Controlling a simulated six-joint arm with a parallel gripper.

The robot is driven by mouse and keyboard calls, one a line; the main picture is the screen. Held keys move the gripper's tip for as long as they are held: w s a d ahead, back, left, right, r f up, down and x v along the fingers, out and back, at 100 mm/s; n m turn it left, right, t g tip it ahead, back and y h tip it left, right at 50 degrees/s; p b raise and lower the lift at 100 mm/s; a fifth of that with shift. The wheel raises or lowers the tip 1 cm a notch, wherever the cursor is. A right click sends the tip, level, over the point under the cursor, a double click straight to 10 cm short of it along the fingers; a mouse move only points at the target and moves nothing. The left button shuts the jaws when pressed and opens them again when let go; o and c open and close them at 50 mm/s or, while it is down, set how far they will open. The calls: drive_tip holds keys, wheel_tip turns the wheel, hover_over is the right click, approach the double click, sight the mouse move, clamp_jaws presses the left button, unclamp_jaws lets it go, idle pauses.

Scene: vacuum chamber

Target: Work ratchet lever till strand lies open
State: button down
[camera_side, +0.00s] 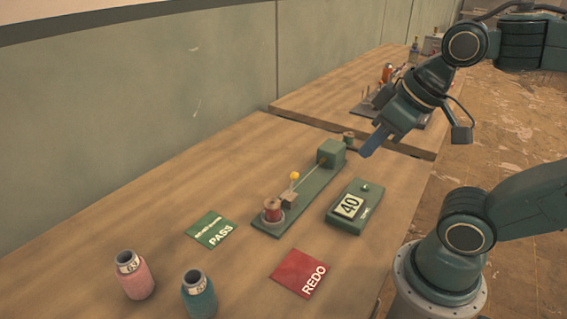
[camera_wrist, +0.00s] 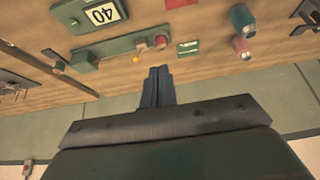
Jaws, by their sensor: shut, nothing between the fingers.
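A green ratchet rig (camera_side: 305,199) lies on the wooden table, with a red-wound spool (camera_side: 272,211) at its near end and a green block (camera_side: 331,152) at its far end. A lever with a yellow knob (camera_side: 294,176) stands up beside a small brown block. A thin pale strand (camera_side: 313,177) runs straight from there towards the green block; its ends are too small to make out. My gripper (camera_side: 366,152) is shut and empty, in the air to the right of the rig's far end. The wrist view shows its fingers (camera_wrist: 158,72) together, apart from the knob (camera_wrist: 136,59).
A green device reading 40 (camera_side: 350,206) sits right of the rig. A green PASS card (camera_side: 212,230) and a red REDO card (camera_side: 299,273) lie flat. A second, cluttered table is behind.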

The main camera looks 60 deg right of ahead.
drive_tip(key=w+d+m+h, duration=0.2)
drive_tip(key=w+d+m, duration=0.35)
drive_tip(key=w, duration=0.25)
drive_tip(key=m+h, duration=0.5)
drive_tip(key=m, duration=0.9)
hover_over(352, 147)
drive_tip(key=s, duration=0.3)
wheel_tip(352, 147, down, 13)
drive_tip(key=shift+s+a+r+g, duration=0.1)
drive_tip(key=shift+a+r+g, duration=0.05)
drive_tip(key=shift+a+g, duration=0.2)
drive_tip(key=shift+s+f, duration=0.2)
drive_tip(key=shift+f, duration=4.2)
